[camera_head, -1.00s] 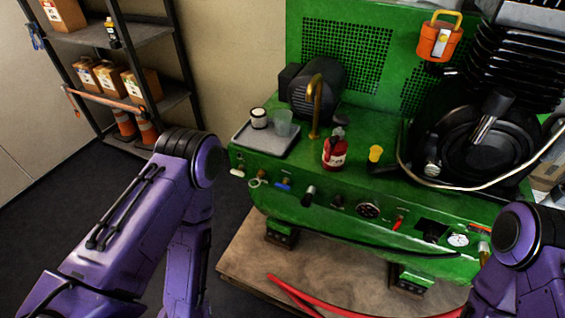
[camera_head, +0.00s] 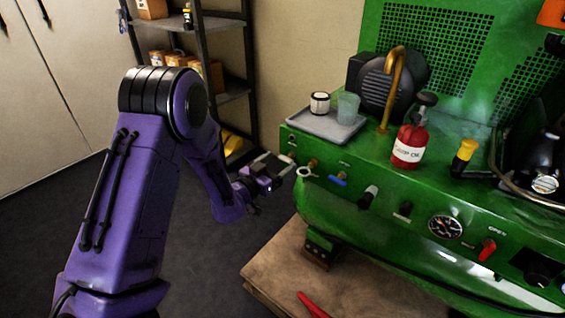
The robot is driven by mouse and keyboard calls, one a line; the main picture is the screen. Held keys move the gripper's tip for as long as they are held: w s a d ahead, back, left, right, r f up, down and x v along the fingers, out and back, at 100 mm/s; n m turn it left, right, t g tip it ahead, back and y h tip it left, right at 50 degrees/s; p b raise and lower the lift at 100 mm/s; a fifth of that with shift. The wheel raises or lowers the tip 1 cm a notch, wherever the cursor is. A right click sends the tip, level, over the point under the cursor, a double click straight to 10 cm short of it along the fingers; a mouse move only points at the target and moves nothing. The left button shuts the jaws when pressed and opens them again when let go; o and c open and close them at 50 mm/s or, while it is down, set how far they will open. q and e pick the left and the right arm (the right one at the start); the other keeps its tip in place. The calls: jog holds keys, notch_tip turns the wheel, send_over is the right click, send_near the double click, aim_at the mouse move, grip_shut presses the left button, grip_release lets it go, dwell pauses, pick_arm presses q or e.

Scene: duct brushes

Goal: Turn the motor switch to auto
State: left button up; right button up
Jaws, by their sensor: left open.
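The green machine's front panel (camera_head: 425,250) carries several controls. A black knob with a pale tip (camera_head: 368,196) and a second black knob (camera_head: 402,210) are near its middle. A further black knob (camera_head: 538,272) is at the far right. I cannot tell which is the motor switch; most labels are too small to read. My left gripper (camera_head: 279,168) is open and empty at the panel's left end. It is close to a small round-handled valve (camera_head: 307,172); I cannot tell whether they touch. My right gripper is out of view.
A blue lever (camera_head: 338,180), a gauge (camera_head: 445,227) and a red lever (camera_head: 488,248) share the panel. On top are a grey tray (camera_head: 325,126) with two cups, a red oil bottle (camera_head: 409,148) and a yellow-topped part (camera_head: 465,152). Shelves (camera_head: 225,22) stand behind my left arm.

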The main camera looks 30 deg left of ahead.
aim_at(288, 157)
pick_arm(q)
jog(key=shift+w+d, duration=0.1)
jog(key=shift+w, duration=1.25)
jog(key=c, duration=1.1)
jog(key=shift+o, duration=0.2)
jog(key=n+p, duration=0.2)
jog(key=n, duration=0.1)
jog(key=n+p, duration=0.1)
jog(key=n, duration=0.1)
jog(key=n+p, duration=0.1)
jog(key=n, duration=0.2)
jog(key=shift+a+n+p, duration=0.2)
jog(key=shift+n+p, duration=0.1)
jog(key=shift+p, duration=0.1)
jog(key=n, duration=0.2)
jog(key=n+p, duration=0.1)
jog(key=n, duration=0.1)
jog(key=shift+f+n+p, duration=0.2)
jog(key=shift+n+p, duration=0.1)
jog(key=n+p, duration=0.1)
jog(key=n, duration=0.3)
jog(key=shift+f+n, duration=0.15)
jog(key=shift+n, duration=0.45)
